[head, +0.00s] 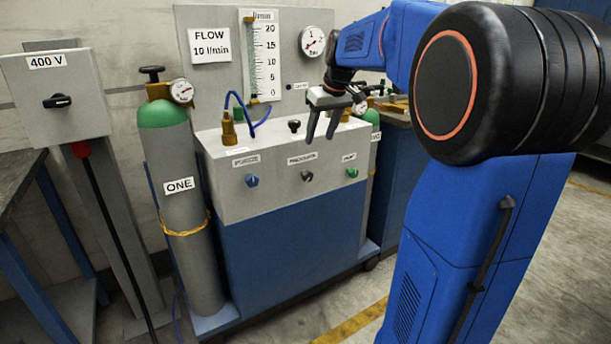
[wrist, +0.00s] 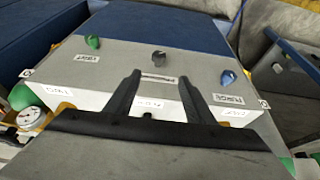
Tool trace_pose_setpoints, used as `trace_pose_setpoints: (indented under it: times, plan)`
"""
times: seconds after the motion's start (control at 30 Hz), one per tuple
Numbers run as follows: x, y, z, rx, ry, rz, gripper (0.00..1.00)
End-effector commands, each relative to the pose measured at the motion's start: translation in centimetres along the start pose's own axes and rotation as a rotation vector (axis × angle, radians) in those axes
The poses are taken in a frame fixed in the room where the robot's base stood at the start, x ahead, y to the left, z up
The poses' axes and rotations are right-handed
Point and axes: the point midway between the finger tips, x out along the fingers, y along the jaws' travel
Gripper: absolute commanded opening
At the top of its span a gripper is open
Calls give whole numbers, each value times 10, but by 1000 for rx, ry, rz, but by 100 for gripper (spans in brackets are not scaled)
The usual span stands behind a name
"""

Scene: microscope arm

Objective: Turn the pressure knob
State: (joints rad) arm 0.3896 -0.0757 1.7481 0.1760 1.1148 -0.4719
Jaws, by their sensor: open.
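The pressure knob (head: 306,175) is a small dark grey knob on the front face of the grey cabinet (head: 230,200), below the label PRESSURE (head: 302,158). In the wrist view the knob (wrist: 158,59) shows upside down, beyond my fingertips and roughly centred between them. I see no contact with the knob.
A blue knob (head: 252,180) labelled PURGE is left of it, and a green knob (head: 352,172) labelled VENT is right. Fittings, a blue hose (head: 237,101) and a black knob (head: 294,125) stand on top. A gas cylinder (head: 183,220) stands at left.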

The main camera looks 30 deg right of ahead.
Motion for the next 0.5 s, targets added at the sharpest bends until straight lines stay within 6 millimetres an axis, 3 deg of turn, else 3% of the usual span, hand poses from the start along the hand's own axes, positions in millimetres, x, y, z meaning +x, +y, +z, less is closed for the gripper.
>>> trace_pose_setpoints:
  times: [0.27,0.5]
  plan:
    - [18,5,-4,-2,-1,-1,49]
    - [59,4,-3,-1,-3,-1,49]
